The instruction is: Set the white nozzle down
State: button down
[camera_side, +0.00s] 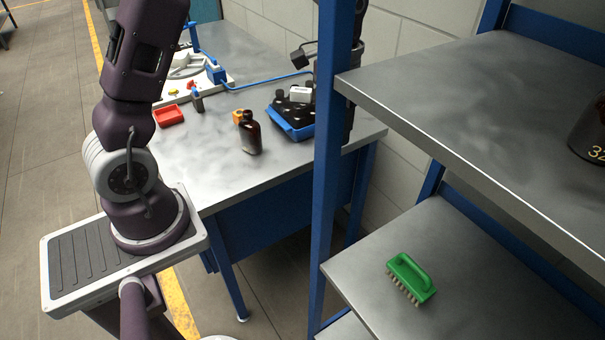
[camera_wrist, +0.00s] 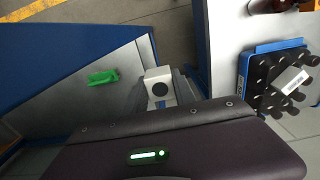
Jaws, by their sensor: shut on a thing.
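In the wrist view my gripper (camera_wrist: 162,90) is shut on the white nozzle (camera_wrist: 157,78), a small white block-like piece with a dark round opening facing the camera. A grey finger lies on either side of it. The nozzle is held in the air, and the wrist view does not show how high. In the side view I cannot make out my gripper or the nozzle; the arm runs out of the top of the picture.
A brown bottle (camera_side: 250,135) stands on the grey bench (camera_side: 215,165). A blue crate (camera_side: 290,128) of dark bottles, a white box (camera_side: 300,94) on top, sits behind it. A red tray (camera_side: 169,116) is left. A blue post (camera_side: 330,170) separates shelves (camera_side: 480,105); a green brush (camera_side: 410,274) lies below.

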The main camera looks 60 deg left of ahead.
jog(key=s+a+f+n, duration=0.4)
jog(key=s+a+n, duration=0.3)
jog(key=a, duration=0.4)
jog(key=s+a+f+n, duration=0.3)
jog(key=s+a+n, duration=0.5)
jog(key=s+a, duration=0.2)
jog(key=shift+a+f, duration=0.35)
jog(key=shift+a, duration=0.7)
jog(key=shift+s, duration=0.1)
notch_tip(320, 180, down, 10)
jog(key=shift+r, duration=0.15)
jog(key=c, duration=1)
grip_release()
